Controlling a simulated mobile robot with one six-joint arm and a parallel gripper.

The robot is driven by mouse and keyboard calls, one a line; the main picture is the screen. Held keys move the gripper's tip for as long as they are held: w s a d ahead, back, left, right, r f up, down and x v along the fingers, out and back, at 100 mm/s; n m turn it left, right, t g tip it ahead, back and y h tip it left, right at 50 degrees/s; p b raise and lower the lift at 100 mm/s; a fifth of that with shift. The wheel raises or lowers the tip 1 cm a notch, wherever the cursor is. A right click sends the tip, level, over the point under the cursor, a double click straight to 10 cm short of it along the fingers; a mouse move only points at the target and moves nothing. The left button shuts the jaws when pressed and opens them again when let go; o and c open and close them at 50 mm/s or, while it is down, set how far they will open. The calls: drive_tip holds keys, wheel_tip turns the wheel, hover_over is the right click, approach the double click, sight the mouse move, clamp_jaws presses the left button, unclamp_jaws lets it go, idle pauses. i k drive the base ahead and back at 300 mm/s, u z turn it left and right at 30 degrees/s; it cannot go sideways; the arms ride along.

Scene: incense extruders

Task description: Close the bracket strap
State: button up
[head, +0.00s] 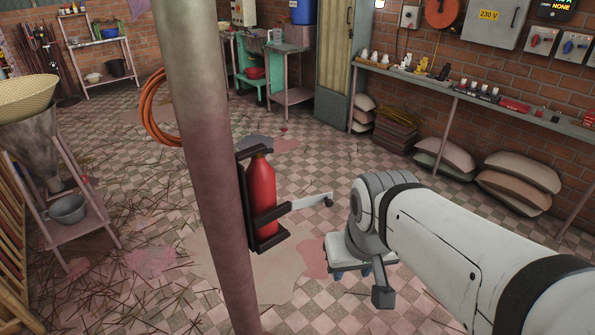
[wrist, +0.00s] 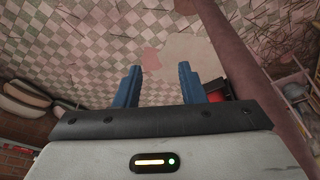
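The bracket (head: 252,215) is a dark frame on the pole, holding an upright red bottle (head: 262,190). Its pale strap (head: 308,201) sticks out to the right of the bottle with a dark knob at its end, so it stands open. My gripper (head: 351,273) is right of and lower in the picture than the strap end, apart from it. In the wrist view its two blue fingers (wrist: 157,80) are spread with nothing between them. A bit of red, likely the bottle (wrist: 216,88), shows beside the right finger. I cannot make out the strap clearly in the wrist view.
The thick pole (head: 205,150) stands left of my arm and crosses the wrist view's right side. An orange hose (head: 148,105) hangs behind it. Sacks (head: 520,180) lie under the right wall shelf (head: 470,95). The tiled floor beyond the bracket is mostly clear.

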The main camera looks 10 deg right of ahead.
sight(326, 198)
drive_tip(key=u, duration=0.1)
drive_tip(key=i, duration=0.2)
drive_tip(key=u, duration=0.7)
drive_tip(key=k, duration=1.25)
drive_tip(key=z, duration=0.8)
drive_tip(key=i, duration=1)
drive_tip(key=z, duration=0.05)
